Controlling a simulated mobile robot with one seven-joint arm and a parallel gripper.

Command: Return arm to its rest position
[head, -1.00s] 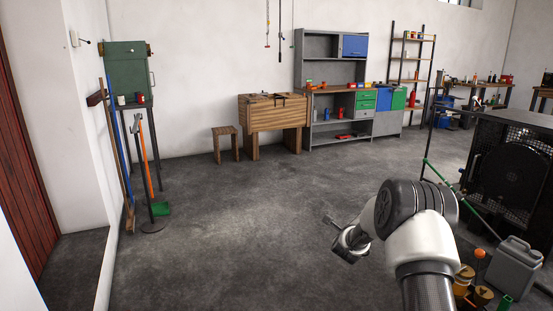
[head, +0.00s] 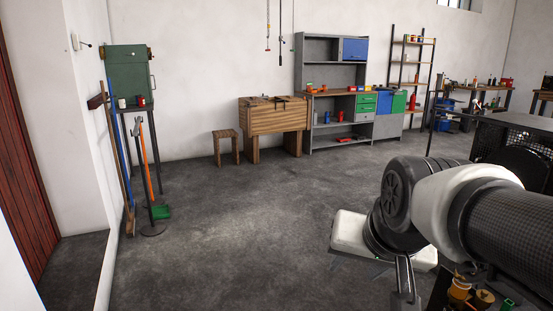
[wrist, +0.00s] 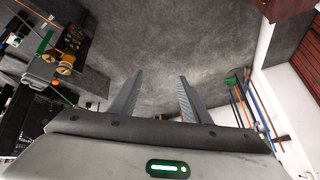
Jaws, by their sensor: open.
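My arm reaches in from the right of the head view, bent, with its black and white links over the lower right. My gripper (wrist: 160,76) is open in the wrist view. Its two grey fingers stand apart, with only bare floor showing between them. Nothing is held. In the head view the arm's near links cover much of the hand, and the fingers are hard to make out there.
The concrete floor (head: 240,240) is clear in the middle. A wooden workbench (head: 272,117), stool (head: 226,147) and grey shelf unit (head: 335,110) line the back wall. A green cabinet (head: 126,72) and broom stand left. A black mesh-sided table and yellow spools (head: 460,288) are close right.

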